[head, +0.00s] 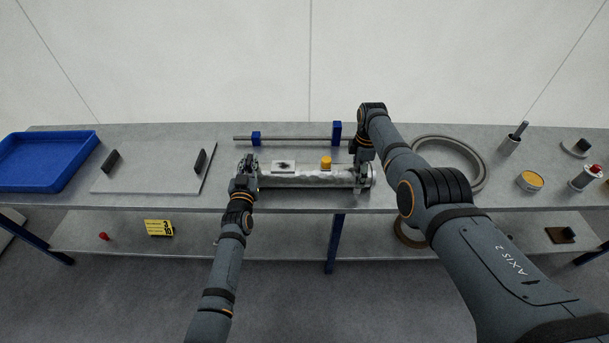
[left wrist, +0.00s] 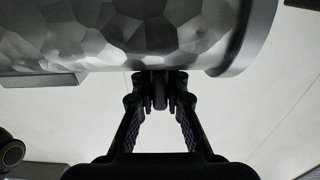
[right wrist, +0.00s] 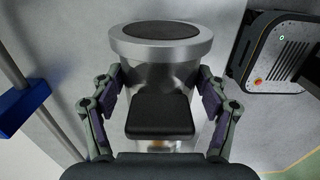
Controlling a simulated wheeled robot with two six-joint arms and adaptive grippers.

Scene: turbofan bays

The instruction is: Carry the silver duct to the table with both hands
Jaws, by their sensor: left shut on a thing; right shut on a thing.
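The silver duct (head: 310,181) is a horizontal faceted metal tube with a smooth rim at its end. In the head view it spans between my two grippers, over the front part of the grey table (head: 215,195); whether it touches the top I cannot tell. My left gripper (head: 248,170) is shut at the duct's left end; in the left wrist view its fingers (left wrist: 160,92) meet right at the duct's edge (left wrist: 120,35). My right gripper (head: 363,172) is shut on the duct near its right end; in the right wrist view its fingers (right wrist: 160,112) flank the duct (right wrist: 160,48).
A white plate with a dark spot (head: 284,164) and a yellow cap (head: 326,159) lie just behind the duct. A rail with blue brackets (head: 290,138) runs further back. A blue tray (head: 45,158) and a handled panel (head: 150,172) are left; a grey ring (head: 484,170) is right.

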